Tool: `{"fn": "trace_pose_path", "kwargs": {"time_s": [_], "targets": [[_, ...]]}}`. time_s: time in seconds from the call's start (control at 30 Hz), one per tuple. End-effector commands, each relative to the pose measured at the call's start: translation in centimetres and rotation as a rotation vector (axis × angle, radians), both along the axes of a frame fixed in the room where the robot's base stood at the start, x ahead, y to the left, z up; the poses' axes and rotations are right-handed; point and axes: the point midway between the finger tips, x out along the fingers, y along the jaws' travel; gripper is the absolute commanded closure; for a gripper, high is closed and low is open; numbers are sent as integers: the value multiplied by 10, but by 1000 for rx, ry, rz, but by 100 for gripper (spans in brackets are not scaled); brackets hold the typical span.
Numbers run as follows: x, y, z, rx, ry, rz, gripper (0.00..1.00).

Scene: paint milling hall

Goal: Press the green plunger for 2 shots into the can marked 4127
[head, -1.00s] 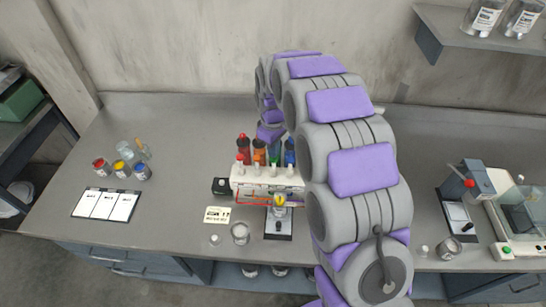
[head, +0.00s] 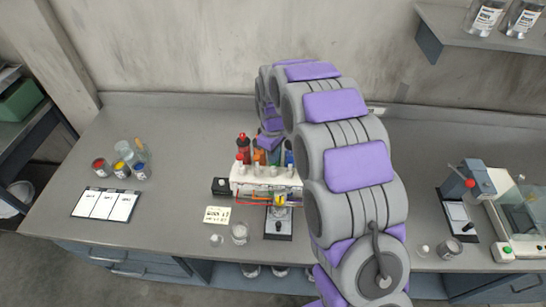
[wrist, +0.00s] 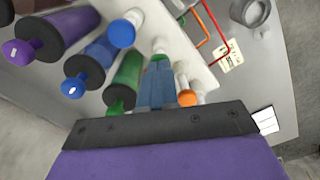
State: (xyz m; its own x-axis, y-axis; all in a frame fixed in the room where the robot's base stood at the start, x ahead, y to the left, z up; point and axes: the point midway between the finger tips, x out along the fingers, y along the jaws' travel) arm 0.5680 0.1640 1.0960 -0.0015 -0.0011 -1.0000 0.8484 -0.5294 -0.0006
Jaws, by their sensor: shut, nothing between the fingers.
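In the wrist view my gripper (wrist: 158,80) is shut with nothing between its fingers. Its tips lie over the green plunger (wrist: 159,57), partly covering its top; I cannot tell whether they touch. The blue plunger (wrist: 122,34) and orange plunger (wrist: 187,97) are on either side of it. All belong to the white dispenser rack (head: 266,185). The green bottle (wrist: 125,80) stands behind its plunger. An open can (head: 240,233) stands on the bench in front of the rack; it appears in the wrist view (wrist: 250,13). No number 4127 is legible. My arm hides part of the rack.
A scale (head: 279,222) sits before the rack. A small card (head: 216,215) and black box (head: 221,186) are to its left. Colour jars (head: 121,168) and white sheets (head: 105,204) lie farther left. A red-knobbed device (head: 468,184) stands right.

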Motion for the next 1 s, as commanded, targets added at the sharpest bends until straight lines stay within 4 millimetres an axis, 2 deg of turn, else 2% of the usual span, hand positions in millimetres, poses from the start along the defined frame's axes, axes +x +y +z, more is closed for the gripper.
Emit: {"fn": "trace_pose_path", "kwargs": {"time_s": [0.1,0.37,1.0], "targets": [[-1,0,-5,-1,3,0,100],[0,0,-3,0,1,0,100],[1,0,31,1,-3,0,100]]}}
